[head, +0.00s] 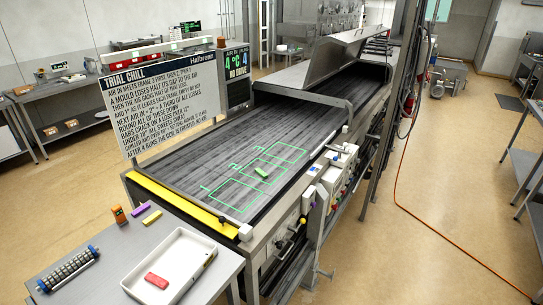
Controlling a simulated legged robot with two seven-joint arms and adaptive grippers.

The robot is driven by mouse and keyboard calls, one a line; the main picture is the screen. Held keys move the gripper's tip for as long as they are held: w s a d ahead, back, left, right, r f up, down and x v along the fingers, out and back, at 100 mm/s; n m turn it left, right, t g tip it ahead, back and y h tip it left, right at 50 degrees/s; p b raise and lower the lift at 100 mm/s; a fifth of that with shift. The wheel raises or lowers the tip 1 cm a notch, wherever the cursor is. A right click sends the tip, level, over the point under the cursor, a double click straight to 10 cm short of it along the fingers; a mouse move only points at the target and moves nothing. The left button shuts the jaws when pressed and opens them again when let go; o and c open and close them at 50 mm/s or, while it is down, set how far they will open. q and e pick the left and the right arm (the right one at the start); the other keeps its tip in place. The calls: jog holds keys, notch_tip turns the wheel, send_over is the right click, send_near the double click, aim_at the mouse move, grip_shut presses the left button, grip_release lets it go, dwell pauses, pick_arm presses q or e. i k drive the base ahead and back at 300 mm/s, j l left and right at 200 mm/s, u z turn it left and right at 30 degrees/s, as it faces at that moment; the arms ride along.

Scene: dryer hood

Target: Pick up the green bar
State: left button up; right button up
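The green bar (261,172) lies on the dark slatted belt (200,172) of the machine in the head view. Neither of my grippers shows in this view.
A sign (162,102) stands along the belt's left side. A raised metal hood (335,50) covers the far end.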

aim_at(264, 175)
jog(key=i+l+u, duration=0.1)
jog(key=u, duration=0.3)
jog(key=l+u, duration=0.2)
jog(key=u, duration=0.2)
jog(key=i+l+u, duration=0.2)
jog(key=l+u, duration=0.2)
jog(key=l, duration=0.75)
jog(key=l+u, duration=0.35)
jog(key=l, duration=0.8)
